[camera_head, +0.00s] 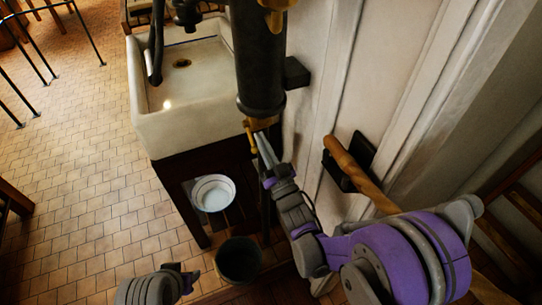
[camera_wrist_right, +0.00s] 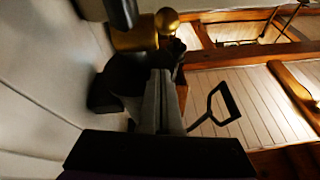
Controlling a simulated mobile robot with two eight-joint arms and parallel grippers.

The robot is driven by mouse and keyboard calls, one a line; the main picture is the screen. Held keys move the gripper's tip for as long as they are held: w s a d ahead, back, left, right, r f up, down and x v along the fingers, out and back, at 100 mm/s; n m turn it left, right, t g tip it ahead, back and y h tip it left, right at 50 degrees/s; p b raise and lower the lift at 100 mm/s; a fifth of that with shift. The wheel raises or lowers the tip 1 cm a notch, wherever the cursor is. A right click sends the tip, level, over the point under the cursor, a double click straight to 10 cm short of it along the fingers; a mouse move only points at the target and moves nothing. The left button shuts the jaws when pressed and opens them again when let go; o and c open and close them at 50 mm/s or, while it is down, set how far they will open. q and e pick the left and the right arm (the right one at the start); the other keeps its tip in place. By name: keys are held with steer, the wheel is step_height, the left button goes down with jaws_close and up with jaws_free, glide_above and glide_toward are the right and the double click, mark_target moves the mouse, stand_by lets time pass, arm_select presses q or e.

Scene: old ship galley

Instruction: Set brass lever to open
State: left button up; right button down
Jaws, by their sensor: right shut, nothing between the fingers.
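A black upright cylinder (camera_head: 260,60) stands beside the white sink, with a brass fitting (camera_head: 262,124) at its lower end. A thin brass lever (camera_head: 249,137) shows at the left of this fitting and points downward. My right gripper (camera_head: 262,142) is shut, its fingertips just below the fitting and close to the lever; I cannot tell whether they touch. In the right wrist view the shut fingers (camera_wrist_right: 160,90) point at a brass collar (camera_wrist_right: 138,40) and a round brass knob (camera_wrist_right: 167,20).
The white sink (camera_head: 150,125) stands on a dark stand, with a white bowl (camera_head: 213,193) below it. A dark bucket (camera_head: 238,260) is on the floor. A wooden handle (camera_head: 350,165) sticks out at the right wall. The tiled floor at left is mostly clear.

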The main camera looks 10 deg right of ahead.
mark_target(250, 137)
steer(key=f, duration=0.1)
steer(key=w+a+f, duration=0.1)
steer(key=f, duration=0.1)
steer(key=shift+w+a, duration=0.15)
steer(key=shift+w, duration=0.1)
steer(key=shift+f+b, duration=0.1)
steer(key=shift+b, duration=0.2)
